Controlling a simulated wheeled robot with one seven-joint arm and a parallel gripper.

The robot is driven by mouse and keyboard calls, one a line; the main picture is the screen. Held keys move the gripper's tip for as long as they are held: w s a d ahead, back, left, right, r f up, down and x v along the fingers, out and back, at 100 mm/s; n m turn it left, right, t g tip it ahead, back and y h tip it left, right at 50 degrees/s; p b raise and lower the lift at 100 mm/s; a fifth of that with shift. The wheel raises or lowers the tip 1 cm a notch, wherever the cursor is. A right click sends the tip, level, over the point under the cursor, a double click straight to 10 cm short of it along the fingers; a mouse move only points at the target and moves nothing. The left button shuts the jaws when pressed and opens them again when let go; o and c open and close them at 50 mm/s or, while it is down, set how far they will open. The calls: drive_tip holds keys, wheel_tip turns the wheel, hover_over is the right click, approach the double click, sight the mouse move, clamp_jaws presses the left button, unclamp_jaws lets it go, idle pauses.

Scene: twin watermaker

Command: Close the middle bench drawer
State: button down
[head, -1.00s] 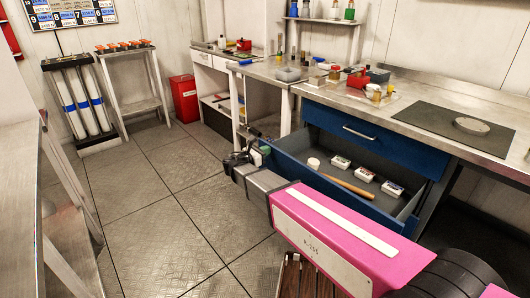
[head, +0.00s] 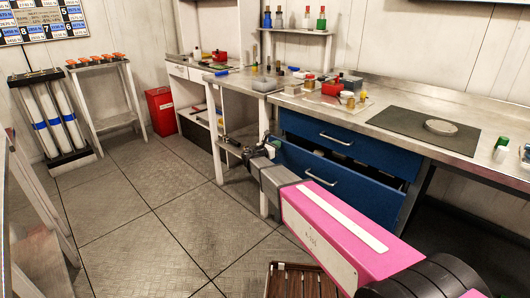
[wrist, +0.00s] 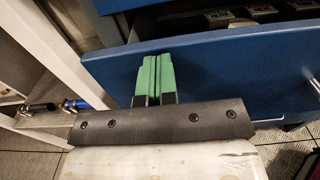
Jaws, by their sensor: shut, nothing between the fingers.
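The middle bench drawer (head: 345,195) has a blue front with a silver bar handle and sits below the upper blue drawer (head: 345,144). It stands slightly out, with a dark gap above its front. In the wrist view, its front (wrist: 225,70) fills the upper right, and some of its contents (wrist: 225,18) show over the top edge. My gripper (wrist: 157,62) has its two green fingers together, empty, in front of the left part of the drawer front. Whether the fingertips touch it I cannot tell. In the head view, my gripper (head: 273,143) is at the drawer's left end.
The metal bench top (head: 370,88) carries jars, boxes and a dark mat (head: 424,129). A white bench leg (wrist: 35,65) stands left of my gripper. A slatted wooden item (head: 297,282) is at the bottom. The tiled floor (head: 150,215) at left is clear.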

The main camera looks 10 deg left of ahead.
sight(288, 138)
drive_tip(key=x, duration=0.9)
drive_tip(key=shift+w, duration=0.1)
drive_tip(key=shift+w+d+r, duration=0.1)
